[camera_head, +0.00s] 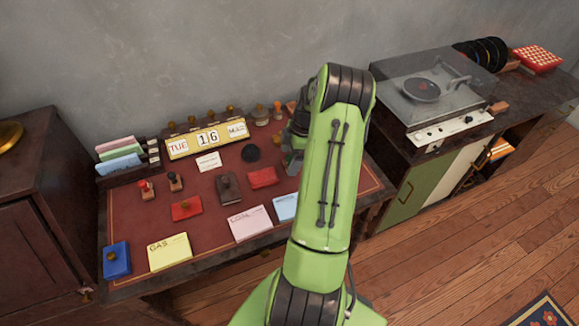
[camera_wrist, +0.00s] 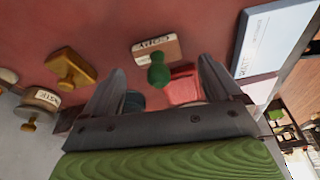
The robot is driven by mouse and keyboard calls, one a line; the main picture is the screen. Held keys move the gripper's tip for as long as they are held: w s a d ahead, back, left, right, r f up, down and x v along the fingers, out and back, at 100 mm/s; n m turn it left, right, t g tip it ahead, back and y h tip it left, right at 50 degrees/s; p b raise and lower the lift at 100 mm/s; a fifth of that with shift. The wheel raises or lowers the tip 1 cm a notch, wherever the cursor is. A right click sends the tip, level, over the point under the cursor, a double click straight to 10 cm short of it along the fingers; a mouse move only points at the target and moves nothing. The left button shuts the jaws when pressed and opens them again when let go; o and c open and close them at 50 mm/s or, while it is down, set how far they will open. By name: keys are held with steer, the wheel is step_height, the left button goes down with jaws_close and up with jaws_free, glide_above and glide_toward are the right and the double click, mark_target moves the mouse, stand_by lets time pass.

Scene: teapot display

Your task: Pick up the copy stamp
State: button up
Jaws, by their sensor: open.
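The copy stamp (camera_wrist: 171,49) shows in the wrist view as a wooden block with a label reading COPY and a green knob handle. It lies on the red desk top, just past my gripper (camera_wrist: 160,67). My gripper is open, with one grey finger on each side of the green handle in the picture. I cannot tell whether the handle is between the fingers in depth or still beyond them. In the head view my green arm hides the stamp and most of my gripper (camera_head: 294,150).
An ochre stamp (camera_wrist: 71,68) and a round labelled stamp (camera_wrist: 41,100) lie left in the wrist view. A blue-edged card (camera_wrist: 268,45) lies right. The desk (camera_head: 215,238) also holds a calendar (camera_head: 207,138), a red pad (camera_head: 186,208) and a coal card (camera_head: 250,223).

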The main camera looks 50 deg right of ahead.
steer(key=x, duration=0.2)
steer(key=shift+w+f, duration=0.1)
steer(key=shift+f, duration=0.25)
steer(key=shift+r, duration=0.1)
steer(key=c, duration=1.2)
